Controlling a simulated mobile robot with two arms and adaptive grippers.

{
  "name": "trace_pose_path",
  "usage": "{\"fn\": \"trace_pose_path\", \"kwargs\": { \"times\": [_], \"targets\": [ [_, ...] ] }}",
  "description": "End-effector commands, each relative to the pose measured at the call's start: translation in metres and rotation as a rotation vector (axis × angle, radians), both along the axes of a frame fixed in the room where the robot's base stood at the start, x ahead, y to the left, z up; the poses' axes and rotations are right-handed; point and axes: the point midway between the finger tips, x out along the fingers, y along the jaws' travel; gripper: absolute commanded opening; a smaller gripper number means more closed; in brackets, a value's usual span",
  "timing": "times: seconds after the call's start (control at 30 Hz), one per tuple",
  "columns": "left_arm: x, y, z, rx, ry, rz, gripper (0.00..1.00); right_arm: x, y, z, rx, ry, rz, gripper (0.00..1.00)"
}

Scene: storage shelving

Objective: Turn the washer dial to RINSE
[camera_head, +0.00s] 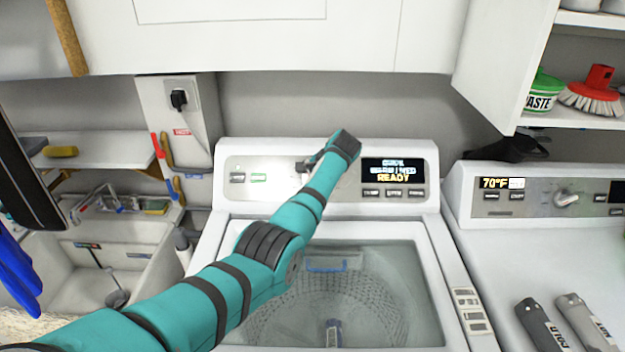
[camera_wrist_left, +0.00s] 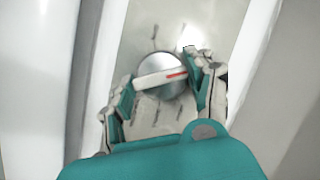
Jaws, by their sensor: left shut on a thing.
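The washer dial (camera_wrist_left: 160,75) is a round silver knob with a pale grip bar and a red mark, seen in the left wrist view. My left gripper (camera_wrist_left: 162,82) has its two fingers around the dial and is shut on it. In the head view my left gripper (camera_head: 308,165) reaches the control panel, and my wrist hides most of the dial there. The washer (camera_head: 228,150) has a lit display (camera_head: 393,170) right of the dial that reads READY; its upper lines are hard to read. My right gripper is not in view.
A sink (camera_head: 85,290) and shelf (camera_head: 105,150) are at left.

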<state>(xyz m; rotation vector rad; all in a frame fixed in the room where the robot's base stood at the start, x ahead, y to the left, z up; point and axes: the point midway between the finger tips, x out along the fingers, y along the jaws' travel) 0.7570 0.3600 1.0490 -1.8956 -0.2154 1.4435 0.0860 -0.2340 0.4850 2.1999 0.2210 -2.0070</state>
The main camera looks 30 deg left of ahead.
Motion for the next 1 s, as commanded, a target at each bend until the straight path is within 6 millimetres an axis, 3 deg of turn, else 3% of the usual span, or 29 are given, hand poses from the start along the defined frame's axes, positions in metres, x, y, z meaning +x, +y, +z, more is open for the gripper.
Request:
{"fn": "trace_pose_path", "kwargs": {
  "times": [0.6,1.0],
  "targets": [
    [0.000,0.002,0.003,-0.383,-0.183,0.382,0.22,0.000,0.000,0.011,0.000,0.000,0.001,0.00],
    [0.000,0.003,0.003,-0.534,-0.258,0.533,0.22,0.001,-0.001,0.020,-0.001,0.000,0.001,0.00]
  ]
}}
